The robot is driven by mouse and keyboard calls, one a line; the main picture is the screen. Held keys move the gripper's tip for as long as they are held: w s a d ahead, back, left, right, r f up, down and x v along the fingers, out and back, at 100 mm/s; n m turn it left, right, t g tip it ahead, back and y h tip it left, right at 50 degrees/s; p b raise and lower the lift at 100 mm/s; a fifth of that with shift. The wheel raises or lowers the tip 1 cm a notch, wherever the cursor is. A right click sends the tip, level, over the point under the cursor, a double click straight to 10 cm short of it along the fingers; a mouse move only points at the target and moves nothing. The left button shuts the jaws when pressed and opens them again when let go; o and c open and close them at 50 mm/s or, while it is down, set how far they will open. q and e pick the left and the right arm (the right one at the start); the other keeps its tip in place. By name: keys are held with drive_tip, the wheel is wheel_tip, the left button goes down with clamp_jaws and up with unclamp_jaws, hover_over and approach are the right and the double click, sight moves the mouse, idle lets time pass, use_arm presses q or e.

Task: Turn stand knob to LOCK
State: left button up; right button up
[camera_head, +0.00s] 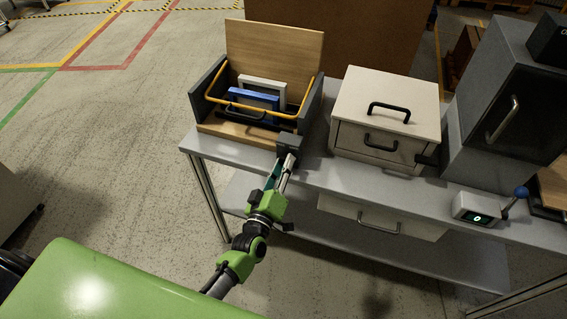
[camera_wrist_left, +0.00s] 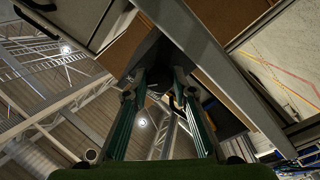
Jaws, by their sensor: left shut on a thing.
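The stand (camera_head: 275,45) is a wooden holder with dark side walls and a yellow bail at the left end of the bench. A dark grey block, which I take to be its knob (camera_head: 291,142), sits at its front right corner. My left gripper (camera_head: 286,161) reaches up to this knob from the front and is shut on it. The fingertips partly hide the knob, and I cannot read any LOCK mark. My right gripper is not in view.
A beige box with black handles (camera_head: 388,100) stands to the right, then a dark cabinet (camera_head: 505,95). A small display with a blue-knobbed lever (camera_head: 476,210) is at the front right. The bench front (camera_head: 330,176) runs below.

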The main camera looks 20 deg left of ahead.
use_arm(q)
drive_tip(key=shift+f+m, duration=0.15)
drive_tip(key=shift+m, duration=0.95)
drive_tip(key=o, duration=1.1)
drive_tip(key=s, duration=1.2)
drive_tip(key=shift+a+f, duration=0.25)
drive_tip(key=shift+f, duration=0.1)
